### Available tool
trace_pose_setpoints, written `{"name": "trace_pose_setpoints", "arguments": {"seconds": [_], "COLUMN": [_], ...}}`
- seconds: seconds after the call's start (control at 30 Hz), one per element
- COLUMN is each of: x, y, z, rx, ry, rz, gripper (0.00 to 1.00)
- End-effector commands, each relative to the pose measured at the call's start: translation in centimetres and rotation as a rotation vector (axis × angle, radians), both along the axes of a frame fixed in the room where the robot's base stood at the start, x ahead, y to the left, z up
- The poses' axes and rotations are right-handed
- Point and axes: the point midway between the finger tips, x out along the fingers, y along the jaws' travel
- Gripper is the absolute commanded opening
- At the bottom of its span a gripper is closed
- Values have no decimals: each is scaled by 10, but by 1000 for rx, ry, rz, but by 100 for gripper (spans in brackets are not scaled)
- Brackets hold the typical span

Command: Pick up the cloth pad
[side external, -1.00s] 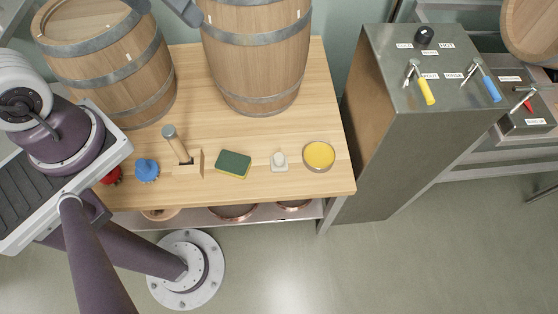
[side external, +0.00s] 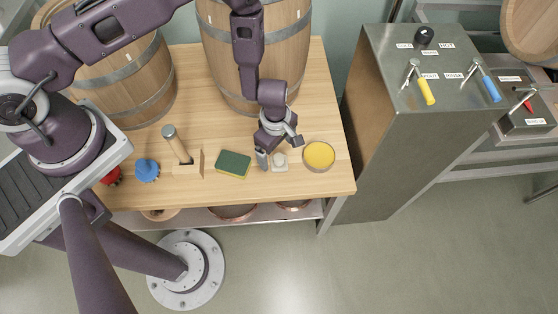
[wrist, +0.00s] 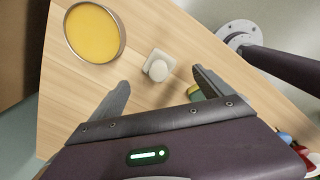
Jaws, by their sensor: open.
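The cloth pad, a small off-white square with a round pale knob on top, lies on the wooden bench and shows in the side view (side external: 280,165) and the wrist view (wrist: 158,66). My gripper (side external: 280,150) is open above it, pointing down. In the wrist view its fingers (wrist: 160,79) are spread wide, with the pad just beyond the fingertips and roughly between them. Nothing is held. In the side view the gripper covers part of the space behind the pad.
A round yellow tin (side external: 319,155) stands close right of the pad. A green and yellow sponge (side external: 233,164) lies close left. Barrels (side external: 115,70) stand behind.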

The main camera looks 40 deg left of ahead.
Motion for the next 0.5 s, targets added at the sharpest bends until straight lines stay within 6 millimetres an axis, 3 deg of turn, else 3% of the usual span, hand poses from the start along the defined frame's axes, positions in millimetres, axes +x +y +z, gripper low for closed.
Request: {"name": "trace_pose_setpoints", "arguments": {"seconds": [0.2,0.47,0.5], "x": [1,2,2], "y": [-4,-4,-4], "z": [-39,-44,-44], "rx": [0,-1,-1], "ry": [1,1,1], "rz": [-2,-4,-4], "gripper": [91,91,85]}}
